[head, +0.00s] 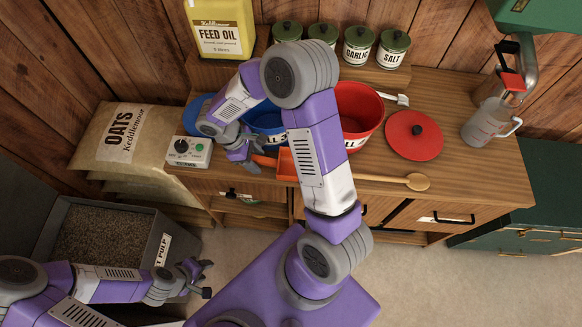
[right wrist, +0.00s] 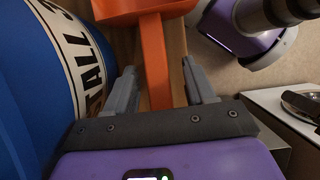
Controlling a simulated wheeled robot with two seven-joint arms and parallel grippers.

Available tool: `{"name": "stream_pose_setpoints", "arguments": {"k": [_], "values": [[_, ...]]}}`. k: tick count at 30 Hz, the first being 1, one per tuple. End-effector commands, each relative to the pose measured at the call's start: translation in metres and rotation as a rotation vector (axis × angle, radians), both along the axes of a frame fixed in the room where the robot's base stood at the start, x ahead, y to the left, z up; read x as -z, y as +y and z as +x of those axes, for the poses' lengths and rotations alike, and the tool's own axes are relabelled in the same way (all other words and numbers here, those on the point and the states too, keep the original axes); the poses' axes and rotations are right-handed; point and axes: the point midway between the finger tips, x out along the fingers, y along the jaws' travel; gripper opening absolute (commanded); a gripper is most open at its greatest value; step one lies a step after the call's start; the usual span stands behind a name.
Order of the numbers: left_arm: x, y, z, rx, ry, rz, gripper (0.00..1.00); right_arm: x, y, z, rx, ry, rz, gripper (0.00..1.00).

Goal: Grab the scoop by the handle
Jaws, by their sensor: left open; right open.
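The orange scoop (head: 287,165) lies on the wooden counter near its front edge, partly hidden behind my right arm. Its handle (head: 264,161) points left toward my right gripper (head: 246,158). In the right wrist view, the scoop's handle (right wrist: 156,65) runs between the two spread fingers of my right gripper (right wrist: 159,80), with a gap on each side. The scoop's body (right wrist: 125,10) is beyond the fingertips. My left gripper (head: 201,279) is open and empty, low by the right side of the pellet-filled feed bin (head: 153,235).
A blue bucket (head: 265,121) stands close behind the scoop and fills the left of the right wrist view (right wrist: 30,80). A red bucket (head: 362,112), red lid (head: 414,136) and wooden spoon (head: 400,181) are to the right. A dial box (head: 189,151) sits left of my right gripper.

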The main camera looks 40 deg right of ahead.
Motion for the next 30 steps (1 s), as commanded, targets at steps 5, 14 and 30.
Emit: {"name": "stream_pose_setpoints", "arguments": {"k": [5,14,30], "values": [[-0.0001,-0.0001,0.0,0.0,0.0,0.0,0.43,0.0012,-0.0003,-0.0001,0.0,-0.001,0.0,0.54],[-0.0001,0.0,0.0001,0.0,0.0,0.0,0.43,0.0009,-0.0002,-0.0001,0.0,0.0,0.0,0.16],[-0.0061,-0.0001,0.0001,0.0,0.0,0.0,0.43,-0.0072,0.0036,-0.0018,-0.002,-0.002,0.0,0.0]]}}
